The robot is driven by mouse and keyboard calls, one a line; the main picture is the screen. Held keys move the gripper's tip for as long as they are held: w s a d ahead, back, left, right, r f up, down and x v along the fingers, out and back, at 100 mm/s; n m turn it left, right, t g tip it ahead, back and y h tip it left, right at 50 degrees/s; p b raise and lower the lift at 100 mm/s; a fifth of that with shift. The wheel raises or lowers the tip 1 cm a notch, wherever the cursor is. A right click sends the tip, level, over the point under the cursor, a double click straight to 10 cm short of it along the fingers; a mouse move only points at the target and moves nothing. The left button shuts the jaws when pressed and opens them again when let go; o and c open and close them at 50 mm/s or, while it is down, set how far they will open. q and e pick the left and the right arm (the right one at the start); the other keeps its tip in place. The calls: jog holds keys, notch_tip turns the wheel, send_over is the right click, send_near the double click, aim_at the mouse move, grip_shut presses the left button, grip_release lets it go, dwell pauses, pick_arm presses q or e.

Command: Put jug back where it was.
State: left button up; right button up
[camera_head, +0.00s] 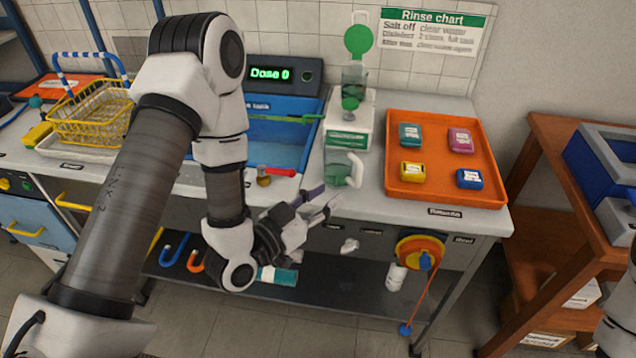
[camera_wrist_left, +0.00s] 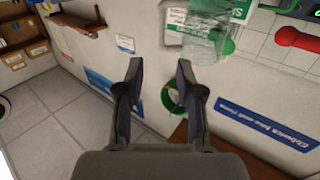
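The clear jug (camera_head: 340,169) with a pale handle stands on the bench in front of the white and green dispenser base (camera_head: 349,128). In the left wrist view the jug (camera_wrist_left: 205,40) appears beyond my fingertips, towards the top. My left gripper (camera_head: 326,199) is at the bench's front edge, just below the jug in the head view and apart from it. Its two fingers are spread with nothing between them, as the left wrist view (camera_wrist_left: 160,75) shows. My right gripper is out of view.
An orange tray (camera_head: 447,195) with several small coloured blocks lies right of the jug. A blue sink (camera_head: 275,143) with a red-handled tap (camera_head: 278,171) is to its left. A yellow wire basket (camera_head: 92,117) stands further left. An orange-yellow reel (camera_head: 420,252) hangs under the bench front.

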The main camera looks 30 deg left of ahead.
pick_arm(q)
jog(key=s+f+n+g+y, duration=0.1)
jog(key=s+f+g, duration=0.2)
jog(key=f, duration=0.3)
jog(key=s+a+f+g+y+p, duration=0.1)
jog(key=s+f+g, duration=0.25)
jog(key=f, duration=0.35)
jog(key=s+f+n+g+y, duration=0.1)
jog(key=s+f+g, duration=0.2)
jog(key=f, duration=0.3)
jog(key=s+a+f+n+g+y, duration=0.1)
jog(key=s+f+g, duration=0.2)
jog(key=s, duration=0.4)
jog(key=s+a+f+n+g+y, duration=0.1)
jog(key=s+a+f+g, duration=0.1)
jog(key=s+f+g, duration=0.2)
jog(key=s, duration=0.3)
jog(key=shift+s+f+y, duration=0.15)
jog(key=shift+s+y, duration=0.15)
jog(key=shift+y, duration=0.1)
jog(key=shift+g, duration=0.25)
